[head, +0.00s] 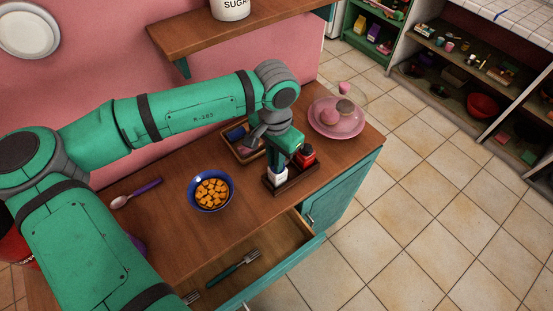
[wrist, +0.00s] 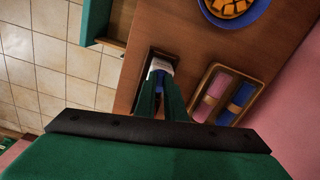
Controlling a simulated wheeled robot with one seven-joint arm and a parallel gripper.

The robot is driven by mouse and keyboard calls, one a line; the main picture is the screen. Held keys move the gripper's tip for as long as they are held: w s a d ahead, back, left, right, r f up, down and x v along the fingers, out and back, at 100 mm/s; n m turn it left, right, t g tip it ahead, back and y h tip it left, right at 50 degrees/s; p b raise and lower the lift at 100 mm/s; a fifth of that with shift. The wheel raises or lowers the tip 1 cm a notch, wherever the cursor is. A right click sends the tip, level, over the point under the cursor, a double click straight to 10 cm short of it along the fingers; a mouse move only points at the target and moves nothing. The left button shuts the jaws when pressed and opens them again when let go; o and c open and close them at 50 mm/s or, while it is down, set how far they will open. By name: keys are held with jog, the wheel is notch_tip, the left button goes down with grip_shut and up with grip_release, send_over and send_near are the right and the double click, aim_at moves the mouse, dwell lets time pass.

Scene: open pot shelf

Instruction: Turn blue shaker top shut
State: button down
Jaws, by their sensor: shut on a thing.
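The blue shaker has a white body (head: 278,177) and stands upright in a dark wooden caddy (head: 297,187) on the counter. Its blue top (wrist: 159,87) shows between my fingers in the wrist view; in the head view my gripper hides it. My gripper (head: 283,161) reaches down from above and is shut on the blue top; the wrist view also shows the fingers on either side of it (wrist: 160,92). How far the top is turned cannot be seen. A red shaker (head: 306,156) stands beside it in the same caddy, close to my gripper.
A wooden tray (wrist: 243,122) with rolled pink and blue napkins lies close by. A blue bowl (head: 188,191) of orange cubes stands to the left and a pink plate (head: 353,128) to the right. A drawer (head: 290,264) with forks is open below the counter. A shelf (head: 204,45) hangs above.

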jog(key=m, duration=0.4)
jog(key=shift+a, duration=0.3)
jog(key=m, duration=0.4)
jog(key=shift+w+d+m, duration=0.1)
jog(key=shift+w+m, duration=0.05)
jog(key=shift+m, duration=0.15)
jog(key=shift+w+m, duration=0.15)
jog(key=shift+m, duration=1.05)
jog(key=c, duration=1.8)
grip_release()
jog(key=shift+r, duration=0.1)
